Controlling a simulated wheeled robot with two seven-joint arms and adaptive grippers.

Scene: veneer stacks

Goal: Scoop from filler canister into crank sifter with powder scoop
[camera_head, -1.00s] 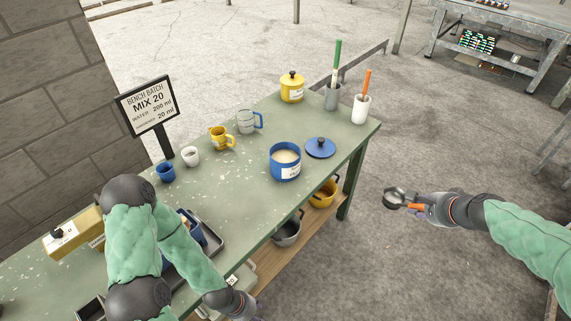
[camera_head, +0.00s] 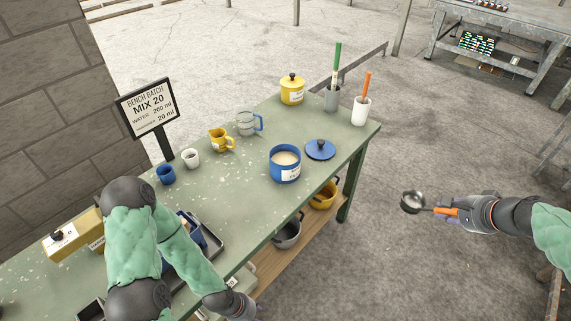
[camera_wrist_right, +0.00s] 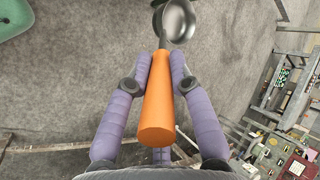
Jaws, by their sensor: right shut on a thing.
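My right gripper (camera_head: 464,212) is shut on the orange handle of the powder scoop (camera_head: 413,202), out over the floor to the right of the table. In the right wrist view the fingers (camera_wrist_right: 159,85) clasp the scoop's handle (camera_wrist_right: 158,118), with the metal bowl (camera_wrist_right: 177,20) beyond them; the bowl looks empty. An open blue canister (camera_head: 285,172) with a white label holds pale powder and stands on the green table. A blue lid (camera_head: 320,149) lies beside it. A clear cup with a blue handle (camera_head: 247,122), possibly the crank sifter, stands farther back. My left gripper is mostly cut off at the bottom edge.
The table (camera_head: 230,195) also carries a yellow lidded pot (camera_head: 292,89), a yellow jug (camera_head: 221,139), small cups and two tool holders (camera_head: 361,110). A sign (camera_head: 147,107) stands at the back left. Pots (camera_head: 322,195) sit on the lower shelf.

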